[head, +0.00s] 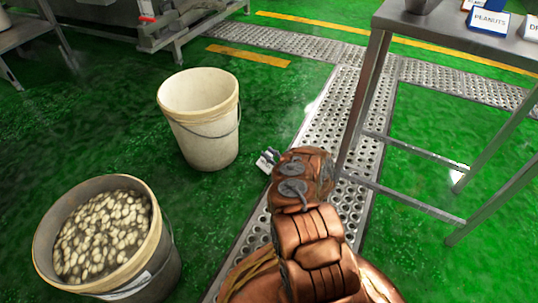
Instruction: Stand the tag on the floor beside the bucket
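A small white tag (264,164) with faint dark marks shows just left of my wrist, to the right of the empty cream bucket (205,140). My gripper (270,157) is at the tag, mostly hidden behind my copper-coloured arm. Only a small dark part of it shows, close against the tag. I cannot tell whether its fingers are closed on the tag, or whether the tag touches the floor. A second bucket (155,255), filled with pale nut-like pieces, stands at the lower left. Both buckets stand upright on the green floor (265,105).
A perforated metal drain strip (318,110) runs along the floor. A metal table (450,28) at the upper right holds tags, one reading PEANUTS (488,20). Metal machinery stands at the upper left. Green floor is open between the bucket and the strip.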

